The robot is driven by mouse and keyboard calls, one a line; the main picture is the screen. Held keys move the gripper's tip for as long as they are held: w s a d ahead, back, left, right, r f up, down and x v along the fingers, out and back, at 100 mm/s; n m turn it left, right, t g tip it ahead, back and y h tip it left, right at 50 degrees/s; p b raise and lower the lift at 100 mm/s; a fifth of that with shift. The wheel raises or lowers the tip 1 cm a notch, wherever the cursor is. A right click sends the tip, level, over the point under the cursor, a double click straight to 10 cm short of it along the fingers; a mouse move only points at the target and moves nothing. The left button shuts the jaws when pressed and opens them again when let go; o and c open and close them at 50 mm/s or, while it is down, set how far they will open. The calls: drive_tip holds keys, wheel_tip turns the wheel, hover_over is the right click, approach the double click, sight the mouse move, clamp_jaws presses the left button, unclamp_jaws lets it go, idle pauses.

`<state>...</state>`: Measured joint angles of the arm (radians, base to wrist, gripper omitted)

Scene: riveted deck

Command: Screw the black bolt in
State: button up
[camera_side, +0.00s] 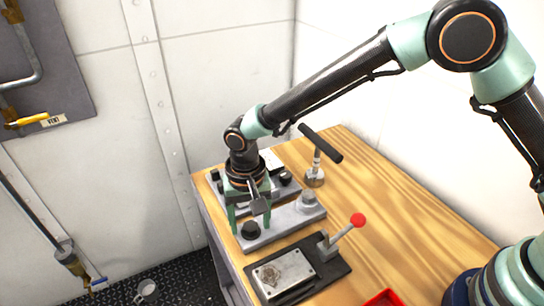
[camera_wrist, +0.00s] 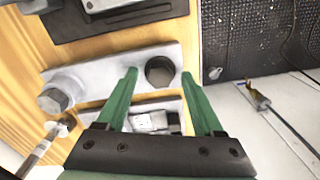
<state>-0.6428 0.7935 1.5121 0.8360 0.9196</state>
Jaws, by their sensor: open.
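The black bolt (camera_side: 251,230) sits upright near the left end of a grey metal plate (camera_side: 283,222). In the wrist view the bolt (camera_wrist: 160,71) shows as a dark round head near the plate's right end (camera_wrist: 112,68). My gripper (camera_side: 250,222) points down over that end of the plate, its two green fingers spread apart. In the wrist view my gripper (camera_wrist: 159,76) is open, with the bolt head between the fingertips in the picture and a gap on each side. I cannot tell whether the tips are level with the head or above it. Nothing is held.
A grey hex bolt (camera_side: 308,198) stands at the plate's other end. A T-handled tool (camera_side: 319,153) stands behind it. A black-based fixture (camera_side: 286,271) with a red-knobbed lever (camera_side: 345,229) lies in front, near a red tray (camera_side: 383,298). The table's right side is clear.

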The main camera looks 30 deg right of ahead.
sight(252, 225)
wheel_tip(252, 225, up, 12)
idle(0.5)
drive_tip(key=s+d+r+n+t, duration=0.1)
drive_tip(key=d+r, duration=0.4)
drive_tip(key=d, duration=0.4)
drive_tip(key=s+d+r+n+t, duration=0.1)
drive_tip(key=d+r+t, duration=0.1)
drive_tip(key=d+r, duration=0.45)
drive_tip(key=s+d+t, duration=0.1)
drive_tip(key=s+d, duration=0.3)
drive_tip(key=d, duration=0.2)
drive_tip(key=s+d+f+n+t, duration=0.1)
drive_tip(key=s+d, duration=0.3)
drive_tip(key=d, duration=0.3)
drive_tip(key=shift+d+f+t, duration=0.15)
drive_tip(key=shift+f+t, duration=0.1)
drive_tip(key=shift+t, duration=0.05)
